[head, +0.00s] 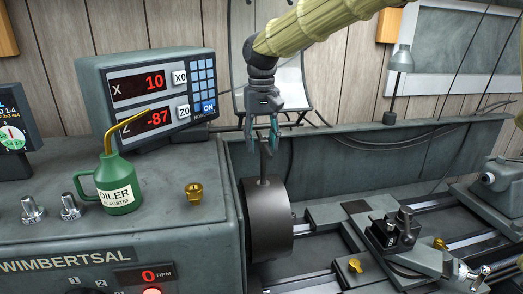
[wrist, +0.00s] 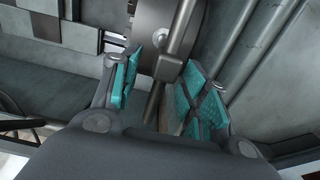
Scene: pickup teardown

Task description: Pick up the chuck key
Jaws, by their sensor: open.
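The chuck key (head: 264,168) is a dark metal T-shape standing upright in the top of the round lathe chuck (head: 268,222). My gripper (head: 262,148) points down over the key, its teal-padded fingers open. In the wrist view, the key's crossbar (wrist: 182,32) and stem run between the two open fingers of my gripper (wrist: 162,66), with the chuck (wrist: 152,22) beyond. The fingers do not appear closed on the key. Whether either pad touches it I cannot tell. In the head view, the fingers partly hide the key's upper end.
A green oiler (head: 118,185) and a brass fitting (head: 194,193) stand on the headstock, left of the chuck. A readout box (head: 150,90) stands behind them. The tool carriage (head: 385,230) lies right of the chuck. A lamp (head: 398,75) stands behind the lathe.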

